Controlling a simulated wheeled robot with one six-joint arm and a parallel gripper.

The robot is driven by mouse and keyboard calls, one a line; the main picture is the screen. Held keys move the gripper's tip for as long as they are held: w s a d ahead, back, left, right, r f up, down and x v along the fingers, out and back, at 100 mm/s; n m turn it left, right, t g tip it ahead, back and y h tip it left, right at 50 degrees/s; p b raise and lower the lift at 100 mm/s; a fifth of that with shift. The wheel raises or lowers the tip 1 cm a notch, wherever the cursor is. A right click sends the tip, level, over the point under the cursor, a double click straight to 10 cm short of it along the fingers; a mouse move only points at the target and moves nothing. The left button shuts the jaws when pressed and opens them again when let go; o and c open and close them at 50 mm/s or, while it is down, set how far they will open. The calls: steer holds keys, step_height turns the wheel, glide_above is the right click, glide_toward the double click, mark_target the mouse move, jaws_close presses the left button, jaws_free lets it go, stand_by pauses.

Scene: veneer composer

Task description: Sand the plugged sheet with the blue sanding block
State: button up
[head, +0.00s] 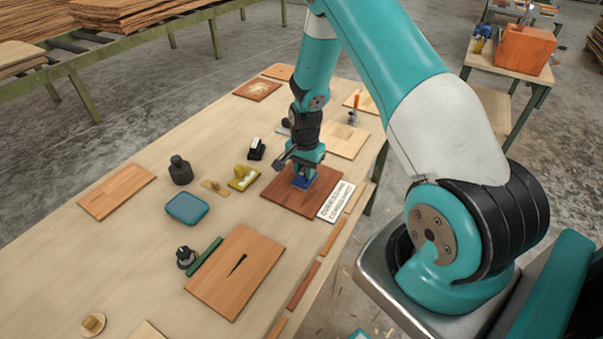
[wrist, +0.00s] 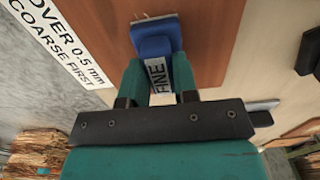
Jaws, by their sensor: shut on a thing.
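My gripper (head: 303,174) is shut on the blue sanding block (head: 302,184). In the wrist view the blue block (wrist: 156,38) sits between the teal fingers of my gripper (wrist: 158,75), with a white label reading "FINE". The block is over a reddish-brown veneer sheet (head: 285,199), near the sheet's middle in the head view, and appears to be on or just above it. I cannot tell whether it touches. The sheet also shows in the wrist view (wrist: 215,40). Any plug in it is not visible, and the gripper hides part of it.
A white sign (head: 336,201) lies at the sheet's right edge; in the wrist view it reads "OVER 0.5 mm COARSE FIRST". A sheet with a dark slit (head: 225,290), a blue-lidded pad (head: 187,208), a black weight (head: 180,170) and a yellow-handled tool (head: 243,178) lie left and nearer.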

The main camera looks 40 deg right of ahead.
steer(key=shift+w+d, duration=0.2)
steer(key=shift+d, duration=0.4)
steer(key=shift+w+d, duration=0.2)
steer(key=shift+d, duration=0.35)
steer(key=shift+f, duration=0.1)
steer(key=shift+s+a+f, duration=0.15)
steer(key=shift+s+a, duration=0.2)
steer(key=shift+a, duration=0.35)
steer(key=shift+s+a+f, duration=0.1)
steer(key=shift+s+a, duration=0.2)
steer(key=shift+a, duration=0.35)
jaws_close()
steer(key=shift+s+a+r, duration=0.1)
steer(key=shift+s+a, duration=0.15)
steer(key=shift+a, duration=0.45)
steer(key=shift+s+a+r, duration=0.1)
steer(key=shift+s+a, duration=0.15)
steer(key=shift+a, duration=0.45)
steer(key=shift+s+a, duration=0.25)
steer(key=shift+a, duration=0.45)
step_height(320, 180, up, 7)
steer(key=p, duration=0.5)
steer(key=shift+w+d+r, duration=0.15)
steer(key=shift+w+d, duration=0.05)
steer(key=shift+w, duration=0.05)
